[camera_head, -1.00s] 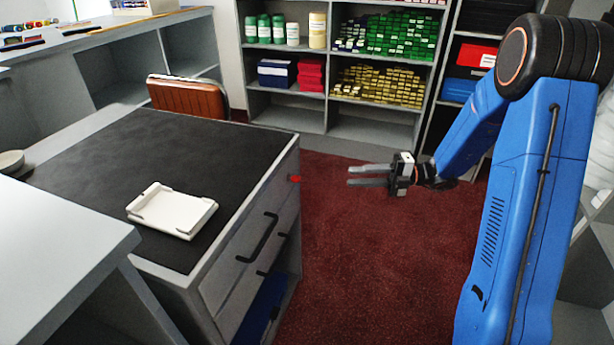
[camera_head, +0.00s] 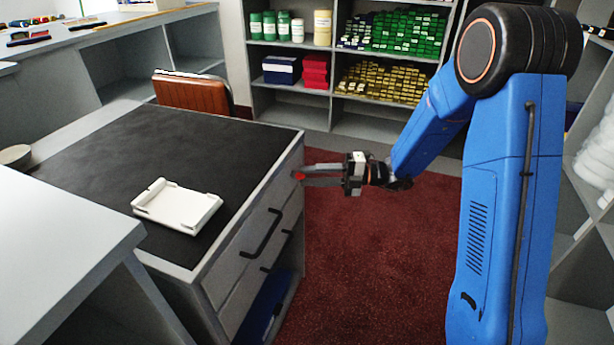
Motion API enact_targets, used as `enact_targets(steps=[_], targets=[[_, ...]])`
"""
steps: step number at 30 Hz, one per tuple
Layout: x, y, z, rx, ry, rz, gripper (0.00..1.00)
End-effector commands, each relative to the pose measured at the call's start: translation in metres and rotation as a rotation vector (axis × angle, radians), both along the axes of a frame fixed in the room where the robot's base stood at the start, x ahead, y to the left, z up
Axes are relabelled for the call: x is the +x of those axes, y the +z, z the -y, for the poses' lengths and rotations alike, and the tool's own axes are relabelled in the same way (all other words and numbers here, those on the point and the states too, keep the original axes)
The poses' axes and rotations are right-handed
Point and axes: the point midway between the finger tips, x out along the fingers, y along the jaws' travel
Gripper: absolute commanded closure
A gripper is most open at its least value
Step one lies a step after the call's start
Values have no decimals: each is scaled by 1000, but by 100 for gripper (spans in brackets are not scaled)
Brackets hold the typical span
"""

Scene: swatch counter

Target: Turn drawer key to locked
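The red drawer key (camera_head: 298,176) sits on the upper far end of the grey desk's drawer front (camera_head: 252,243). It is small, and its turn angle is hard to tell. My gripper (camera_head: 306,176) reaches in from the right, its two fingers level and pointing left. The fingertips are at the key, one above and one below as seen here. A gap shows between the fingers. Whether they touch the key cannot be told.
The desk top has a black mat (camera_head: 110,150) with a white tray (camera_head: 177,206) on it. Black drawer handles (camera_head: 262,238) stick out from the front below the key. A brown chair (camera_head: 193,93) stands behind the desk. Red carpet (camera_head: 370,270) is clear to the right.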

Motion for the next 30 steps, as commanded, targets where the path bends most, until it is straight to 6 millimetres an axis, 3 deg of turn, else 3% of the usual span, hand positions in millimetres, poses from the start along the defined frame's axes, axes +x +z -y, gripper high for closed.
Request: enact_targets(steps=[6, 14, 15, 18, 30], targets=[[-1, 0, -13, 0, 1, 0, 74], [-1, 0, -13, 0, 0, 0, 74], [-1, 0, -13, 0, 0, 0, 76], [-1, 0, -13, 0, 0, 0, 100], [-1, 0, -13, -12, 0, 31, 100]])
